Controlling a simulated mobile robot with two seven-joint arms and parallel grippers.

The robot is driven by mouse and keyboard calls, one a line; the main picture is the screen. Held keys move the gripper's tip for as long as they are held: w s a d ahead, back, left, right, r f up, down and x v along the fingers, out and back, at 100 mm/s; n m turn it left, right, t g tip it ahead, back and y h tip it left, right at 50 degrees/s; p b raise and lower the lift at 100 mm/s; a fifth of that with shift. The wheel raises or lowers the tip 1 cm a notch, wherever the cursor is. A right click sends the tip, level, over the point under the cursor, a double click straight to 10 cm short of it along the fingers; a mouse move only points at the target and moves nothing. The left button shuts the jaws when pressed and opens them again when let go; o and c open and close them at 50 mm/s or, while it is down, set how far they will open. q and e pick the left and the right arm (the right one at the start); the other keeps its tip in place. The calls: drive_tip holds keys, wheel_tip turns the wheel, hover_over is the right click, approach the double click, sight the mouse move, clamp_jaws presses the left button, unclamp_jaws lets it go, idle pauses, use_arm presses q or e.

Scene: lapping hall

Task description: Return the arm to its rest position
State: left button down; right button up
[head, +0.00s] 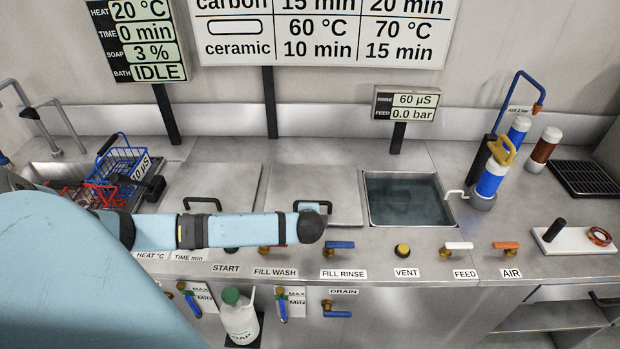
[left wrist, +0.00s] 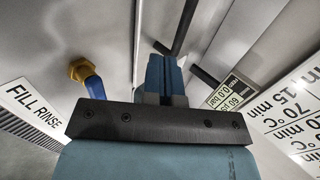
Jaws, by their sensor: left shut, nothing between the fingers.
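My left arm reaches in from the left of the head view, pale blue with dark bands, and stretches across the front of the counter. Its dark end stops in front of the right-hand closed lid (head: 338,188). My left gripper (left wrist: 166,82) shows in the left wrist view with its blue fingers together and nothing between them. In the head view the fingers are mostly hidden behind the dark wrist, close to that lid's black handle; I cannot tell whether they touch it. My right gripper is in neither view.
Blue and red wire baskets (head: 122,160) stand by the sink at left. An open water basin (head: 366,196) lies to the right. Valve levers line the front, including the blue FILL RINSE lever (head: 340,245), also in the left wrist view (left wrist: 94,86). A blue-white canister (head: 490,180) stands at right.

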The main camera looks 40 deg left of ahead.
use_arm(q)
drive_tip(key=shift+v, duration=1.25)
drive_tip(key=s+d+f+h, duration=0.1)
drive_tip(key=d, duration=0.2)
drive_tip(key=s+d+f+h, duration=0.1)
drive_tip(key=s+d+f, duration=0.1)
drive_tip(key=d, duration=0.1)
drive_tip(key=s+d+f+h, duration=0.2)
drive_tip(key=d, duration=0.2)
drive_tip(key=shift+p, duration=0.4)
drive_tip(key=s+d+n+t+h+p, duration=0.2)
drive_tip(key=s+d+n+h, duration=0.3)
drive_tip(key=s+d, duration=0.7)
drive_tip(key=s+n+t, duration=0.1)
drive_tip(key=s+n, duration=0.1)
drive_tip(key=s, duration=0.1)
drive_tip(key=shift+t, duration=0.4)
drive_tip(key=shift+s+r, duration=0.1)
drive_tip(key=shift+r, duration=0.05)
